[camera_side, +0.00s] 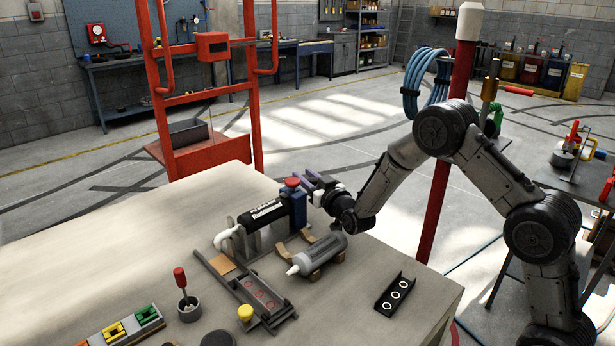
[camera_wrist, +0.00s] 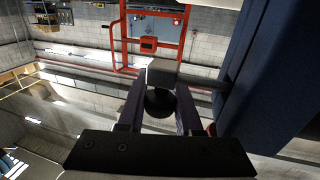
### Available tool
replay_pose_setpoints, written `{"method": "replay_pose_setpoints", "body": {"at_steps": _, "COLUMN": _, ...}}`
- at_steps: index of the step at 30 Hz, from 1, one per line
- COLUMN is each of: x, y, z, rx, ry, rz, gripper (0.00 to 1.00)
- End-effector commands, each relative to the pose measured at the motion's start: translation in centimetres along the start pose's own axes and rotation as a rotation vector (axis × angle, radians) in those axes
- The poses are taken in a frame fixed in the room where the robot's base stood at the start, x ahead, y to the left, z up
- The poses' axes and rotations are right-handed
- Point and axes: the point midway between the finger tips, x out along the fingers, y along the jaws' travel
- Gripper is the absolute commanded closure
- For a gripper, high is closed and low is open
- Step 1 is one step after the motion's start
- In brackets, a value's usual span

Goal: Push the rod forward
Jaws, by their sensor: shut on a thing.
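A black cartridge with white lettering (camera_side: 265,213) and a white curved nozzle (camera_side: 228,236) lies in a blue holder (camera_side: 293,203) with a red knob (camera_side: 292,182) on top. My gripper (camera_side: 314,186) is at the holder's back end. In the wrist view, the two fingers of my gripper (camera_wrist: 160,108) are closed around a round black knob (camera_wrist: 160,102), which I take for the rod's end. A grey block (camera_wrist: 163,72) sits just beyond the knob. The blue holder (camera_wrist: 275,75) fills the right side there. The rod's shaft is mostly hidden in the side view.
A grey cartridge (camera_side: 318,254) lies on a wooden cradle just in front of my gripper. A black three-ring plate (camera_side: 396,293) lies at the right. A red-handled tool in a cup (camera_side: 186,295) and a rail (camera_side: 245,290) are at the front.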

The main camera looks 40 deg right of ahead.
Motion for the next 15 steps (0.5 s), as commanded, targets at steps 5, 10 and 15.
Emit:
{"method": "replay_pose_setpoints", "body": {"at_steps": 5, "x": -0.07, "y": -0.55, "z": 0.00, "rx": -0.003, "ry": 0.000, "rz": -0.014, "gripper": 0.38}}
{"method": "replay_pose_setpoints", "body": {"at_steps": 10, "x": -0.05, "y": -0.55, "z": 0.00, "rx": -0.002, "ry": 0.000, "rz": -0.013, "gripper": 0.36}}
{"method": "replay_pose_setpoints", "body": {"at_steps": 15, "x": 0.04, "y": -0.21, "z": 0.02, "rx": -0.003, "ry": 0.000, "rz": -0.013, "gripper": 0.36}}
